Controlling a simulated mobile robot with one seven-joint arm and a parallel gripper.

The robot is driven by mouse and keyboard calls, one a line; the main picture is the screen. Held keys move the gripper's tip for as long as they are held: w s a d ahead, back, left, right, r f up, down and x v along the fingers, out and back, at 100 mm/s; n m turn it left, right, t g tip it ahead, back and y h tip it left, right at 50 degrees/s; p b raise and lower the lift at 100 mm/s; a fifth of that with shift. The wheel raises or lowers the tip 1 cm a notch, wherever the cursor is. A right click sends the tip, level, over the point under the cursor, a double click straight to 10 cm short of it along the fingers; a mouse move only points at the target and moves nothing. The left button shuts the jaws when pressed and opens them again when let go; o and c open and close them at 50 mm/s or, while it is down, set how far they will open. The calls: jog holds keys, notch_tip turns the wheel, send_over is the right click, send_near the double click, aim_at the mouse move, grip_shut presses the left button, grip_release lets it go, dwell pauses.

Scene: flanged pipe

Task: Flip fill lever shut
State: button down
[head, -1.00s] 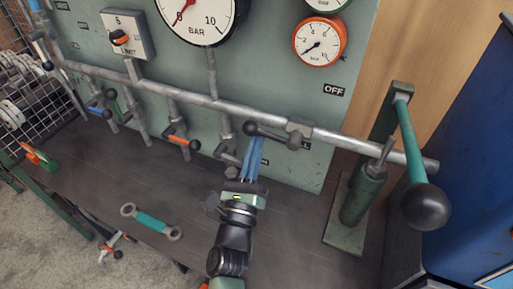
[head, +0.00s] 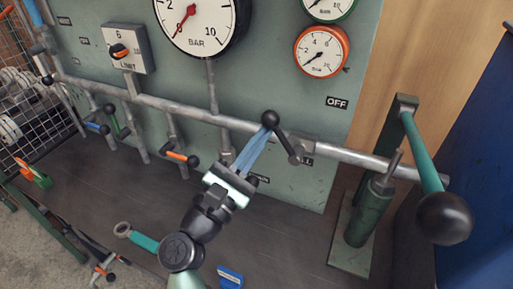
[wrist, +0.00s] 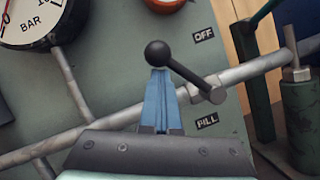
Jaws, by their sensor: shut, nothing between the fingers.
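The fill lever (head: 281,138) is a black rod with a ball knob, on a fitting of the grey pipe. Its knob end points up and left, and it also shows in the wrist view (wrist: 185,71). The FILL label (wrist: 207,121) is below the fitting, and the OFF label (head: 337,102) is above on the green panel. My gripper (head: 266,133) has its blue fingers shut and empty. In the wrist view the fingertips (wrist: 160,73) are right under the knob and look to touch it; exact contact is hard to tell.
A green hand pump (head: 370,210) with a long ball-ended handle (head: 425,155) stands at the right. Other valve levers, one orange (head: 181,156), line the pipe to the left. Gauges are above. A teal-gripped wrench (head: 143,242) lies on the bench beside my arm.

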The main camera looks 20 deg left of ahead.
jog(key=shift+d+r+m+g+h+b, duration=0.25)
jog(key=shift+d+r+m+g+h, duration=0.25)
jog(key=shift+m, duration=0.95)
jog(key=shift+d+r+m+g+h+b, duration=0.4)
jog(key=shift+d+m, duration=0.25)
jog(key=shift+m, duration=0.75)
jog(key=shift+d+r+m+g+h+b, duration=0.15)
jog(key=shift+d+r+m+g+h, duration=0.35)
jog(key=shift+m, duration=0.95)
jog(key=shift+d+r, duration=0.1)
